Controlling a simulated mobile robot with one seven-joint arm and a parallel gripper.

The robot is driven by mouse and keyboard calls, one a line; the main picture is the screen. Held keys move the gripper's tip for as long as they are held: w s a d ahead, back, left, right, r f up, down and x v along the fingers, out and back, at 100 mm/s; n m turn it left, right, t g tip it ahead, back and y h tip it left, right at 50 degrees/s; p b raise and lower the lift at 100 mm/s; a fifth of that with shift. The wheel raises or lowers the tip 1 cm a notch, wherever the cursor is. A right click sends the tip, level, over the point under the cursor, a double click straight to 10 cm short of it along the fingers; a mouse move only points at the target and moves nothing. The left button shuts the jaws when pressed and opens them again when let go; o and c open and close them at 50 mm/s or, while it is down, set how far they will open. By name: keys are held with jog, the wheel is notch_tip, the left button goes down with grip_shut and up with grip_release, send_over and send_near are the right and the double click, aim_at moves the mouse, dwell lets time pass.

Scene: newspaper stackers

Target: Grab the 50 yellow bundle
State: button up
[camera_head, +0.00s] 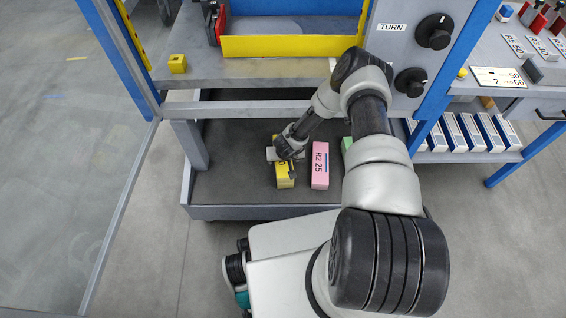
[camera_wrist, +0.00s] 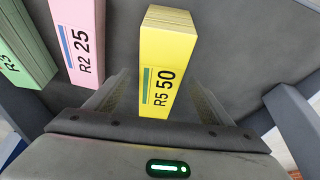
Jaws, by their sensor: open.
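The yellow bundle (camera_head: 285,183), marked "R5 50" in the wrist view (camera_wrist: 164,62), lies on the dark lower shelf. My gripper (camera_head: 287,167) is over it and hides part of it in the head view. In the wrist view my gripper (camera_wrist: 160,98) is open, with one finger on each side of the bundle and a visible gap on both sides. I cannot tell how far down the fingers reach beside it.
A pink bundle (camera_head: 320,168) marked "R2 25" lies just right of the yellow one, with a green bundle (camera_head: 347,150) beyond it. The grey shelf tray (camera_head: 250,212) has a raised front edge. A tabletop (camera_head: 240,71) overhangs behind. The shelf's left part is clear.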

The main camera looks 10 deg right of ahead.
jog(key=shift+w, duration=0.75)
jog(key=b+x, duration=0.2)
jog(key=x, duration=0.3)
grip_shut()
jog(key=shift+w+r, duration=0.1)
jog(key=shift+r, duration=0.05)
